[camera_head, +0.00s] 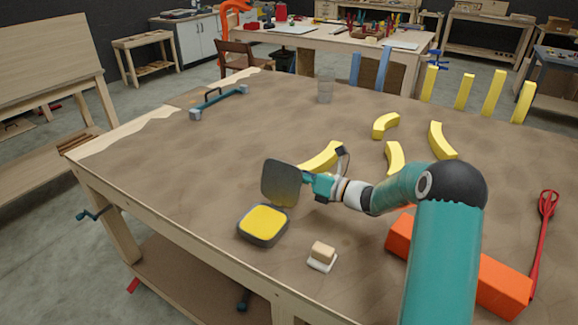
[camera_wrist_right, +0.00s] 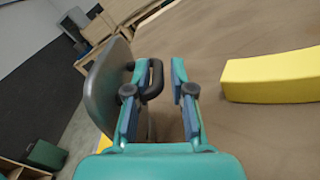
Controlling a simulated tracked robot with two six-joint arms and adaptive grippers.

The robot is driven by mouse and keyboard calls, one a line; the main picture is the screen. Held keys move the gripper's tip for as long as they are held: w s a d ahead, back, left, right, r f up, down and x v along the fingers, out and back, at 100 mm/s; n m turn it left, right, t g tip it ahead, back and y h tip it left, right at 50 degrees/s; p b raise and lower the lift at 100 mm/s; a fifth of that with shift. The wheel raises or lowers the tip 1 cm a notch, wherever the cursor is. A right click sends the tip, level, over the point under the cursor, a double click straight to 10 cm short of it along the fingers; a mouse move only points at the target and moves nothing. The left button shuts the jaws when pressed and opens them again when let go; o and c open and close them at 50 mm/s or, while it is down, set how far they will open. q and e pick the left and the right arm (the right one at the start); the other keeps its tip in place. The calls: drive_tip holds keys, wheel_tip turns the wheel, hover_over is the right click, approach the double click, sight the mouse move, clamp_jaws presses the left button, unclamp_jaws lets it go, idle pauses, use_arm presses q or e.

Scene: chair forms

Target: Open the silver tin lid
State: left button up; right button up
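The silver tin (camera_head: 244,236) stands near the table's front left edge, with a bright yellow inside showing. Its dark grey lid (camera_head: 281,184) stands roughly upright at the tin's back right edge; whether they are joined is unclear. My right gripper (camera_head: 315,186) is beside the lid's right face. In the right wrist view, the lid (camera_wrist_right: 104,88) is left of the fingers (camera_wrist_right: 157,88), which are apart. A dark loop handle (camera_wrist_right: 156,80) on the lid reaches between them, around the left finger, with a gap to the right finger. My left gripper is out of view.
A block on a small white base (camera_head: 321,256) stands right of the tin. An orange block (camera_head: 500,287) lies under my right arm. Yellow curved pieces (camera_head: 395,157) lie behind the arm, one close by the gripper (camera_wrist_right: 275,77). A clear glass (camera_head: 325,89) stands farther back. The table's left part is mostly free.

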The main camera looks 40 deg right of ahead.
drive_tip(key=shift+x, duration=1.05)
drive_tip(key=shift+r, duration=0.1)
clamp_jaws()
